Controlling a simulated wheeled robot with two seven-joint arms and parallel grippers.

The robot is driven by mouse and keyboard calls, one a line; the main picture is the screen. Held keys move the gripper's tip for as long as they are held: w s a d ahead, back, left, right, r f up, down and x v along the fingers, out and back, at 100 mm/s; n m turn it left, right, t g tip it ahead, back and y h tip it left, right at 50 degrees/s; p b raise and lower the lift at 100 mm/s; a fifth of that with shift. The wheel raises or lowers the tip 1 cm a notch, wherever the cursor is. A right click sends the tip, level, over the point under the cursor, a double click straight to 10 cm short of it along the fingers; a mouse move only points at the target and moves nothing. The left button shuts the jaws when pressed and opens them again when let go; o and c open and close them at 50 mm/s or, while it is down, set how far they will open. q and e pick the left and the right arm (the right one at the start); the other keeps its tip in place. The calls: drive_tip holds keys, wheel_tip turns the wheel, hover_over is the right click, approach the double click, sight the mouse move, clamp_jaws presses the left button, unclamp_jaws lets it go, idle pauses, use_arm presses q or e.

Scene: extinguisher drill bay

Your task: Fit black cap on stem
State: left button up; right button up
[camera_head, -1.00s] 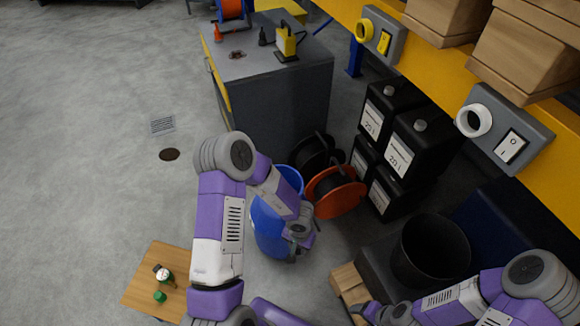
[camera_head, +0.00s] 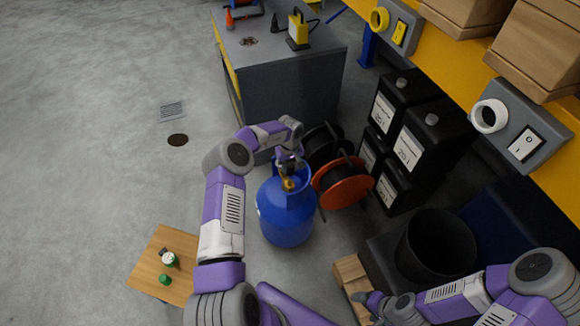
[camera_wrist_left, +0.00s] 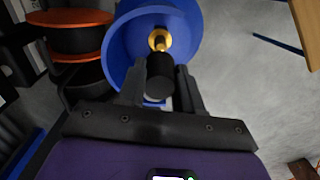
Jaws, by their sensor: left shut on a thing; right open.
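A blue gas cylinder (camera_head: 285,222) stands on the floor, with a brass stem (camera_head: 288,184) at its top inside a blue collar. My left gripper (camera_head: 289,166) is at the cylinder's top, next to the stem. In the left wrist view my left gripper (camera_wrist_left: 160,84) is shut on the black cap (camera_wrist_left: 160,72). The cap lines up with the brass stem (camera_wrist_left: 158,38), inside the collar's opening; I cannot tell whether they touch. My right gripper (camera_head: 366,302) is open and looks empty, low at the picture's bottom.
A wooden stool (camera_head: 150,262) at lower left holds small green items (camera_head: 165,280). An orange cable reel (camera_head: 342,183) and black canisters (camera_head: 412,146) stand right of the cylinder. A grey cabinet (camera_head: 285,85) is behind. A black bucket (camera_head: 436,243) is at right. Floor at left is clear.

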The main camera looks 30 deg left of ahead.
sight(290, 181)
use_arm(q)
drive_tip(key=shift+f+b, duration=1.95)
drive_tip(key=shift+f, duration=0.05)
drive_tip(key=shift+f+p, duration=0.2)
drive_tip(key=shift+p, duration=0.1)
drive_tip(key=shift+f, duration=0.2)
drive_tip(key=shift+f+b, duration=0.5)
drive_tip(key=shift+f, duration=0.55)
drive_tip(key=shift+f+b, duration=0.35)
drive_tip(key=shift+f, duration=0.4)
idle(1.0)
drive_tip(key=o, duration=1.1)
